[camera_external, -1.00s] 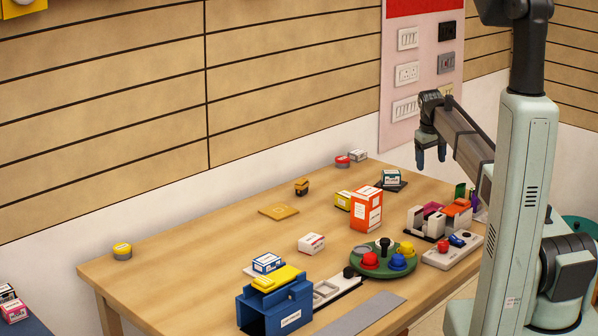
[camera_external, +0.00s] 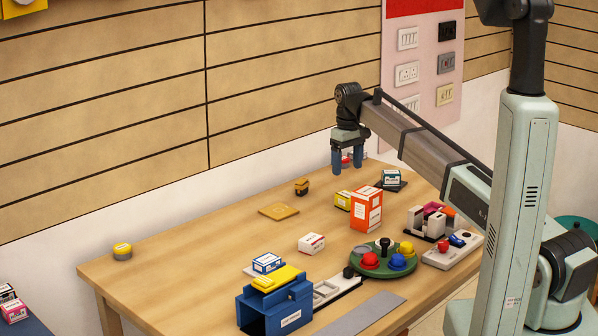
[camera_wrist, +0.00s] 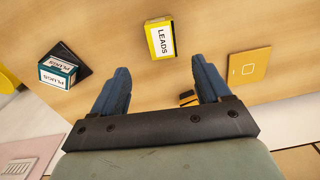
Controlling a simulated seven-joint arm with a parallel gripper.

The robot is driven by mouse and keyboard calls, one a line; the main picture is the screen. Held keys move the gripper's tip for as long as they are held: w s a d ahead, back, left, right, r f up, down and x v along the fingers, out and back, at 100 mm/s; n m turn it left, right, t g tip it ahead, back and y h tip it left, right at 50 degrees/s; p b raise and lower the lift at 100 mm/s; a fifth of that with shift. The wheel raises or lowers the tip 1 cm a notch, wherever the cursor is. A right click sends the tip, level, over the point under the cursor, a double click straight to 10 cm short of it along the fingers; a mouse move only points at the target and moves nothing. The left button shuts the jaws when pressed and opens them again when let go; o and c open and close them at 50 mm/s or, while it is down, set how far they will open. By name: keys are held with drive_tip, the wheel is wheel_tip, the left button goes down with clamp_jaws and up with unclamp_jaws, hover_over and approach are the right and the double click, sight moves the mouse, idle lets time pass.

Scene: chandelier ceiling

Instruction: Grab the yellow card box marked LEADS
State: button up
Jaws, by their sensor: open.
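The yellow card box (camera_wrist: 160,39) with a white LEADS label lies on the table in the wrist view, beyond my fingertips and roughly centred between them. In the external view the yellow box (camera_external: 342,200) sits just left of a taller orange-and-white box, which partly hides it. My gripper (camera_external: 347,161) is open and empty, with its blue fingers pointing down, above the far part of the table. In the wrist view my gripper (camera_wrist: 160,75) shows its two blue fingers wide apart, clear of the yellow box.
A teal PLUGS box (camera_wrist: 57,72) rests on a dark pad. A yellow square plate (camera_wrist: 249,65) and a small yellow-black item (camera_external: 301,187) lie nearby. Free table lies left of the yellow box.

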sight(347, 194)
wheel_tip(347, 194, down, 5)
drive_tip(key=shift+s+f, duration=0.2)
drive_tip(key=shift+f, duration=1.15)
drive_tip(key=shift+s+f, duration=0.15)
drive_tip(key=shift+f, duration=1.15)
drive_tip(key=c, duration=1.1)
